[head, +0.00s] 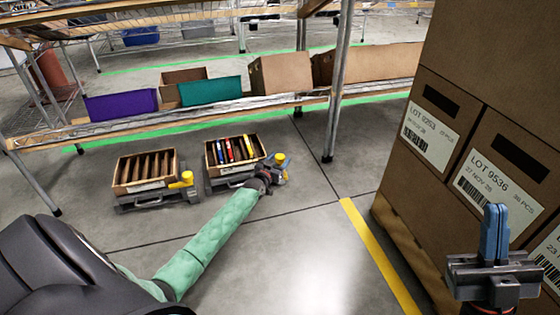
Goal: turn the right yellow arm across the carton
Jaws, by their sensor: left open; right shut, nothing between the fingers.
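The right carton (209,161) is an open, tilted box holding several coloured flat items. The right yellow arm (280,159) is a small yellow piece at this carton's right side. My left gripper (279,173) is at the right yellow arm, just below and around it; contact cannot be made out at this size. It is open. Part of the holder under the carton is hidden behind my green-sleeved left arm. My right gripper (495,232) is at the lower right, far from the cartons, with its blue fingers shut and empty.
The left carton (143,185), with empty dividers, has its own yellow arm (187,177). Behind stands a wire rack (200,112) with bins and boxes. Large stacked cartons (470,130) fill the right side. Open floor with a yellow line (380,258) lies between.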

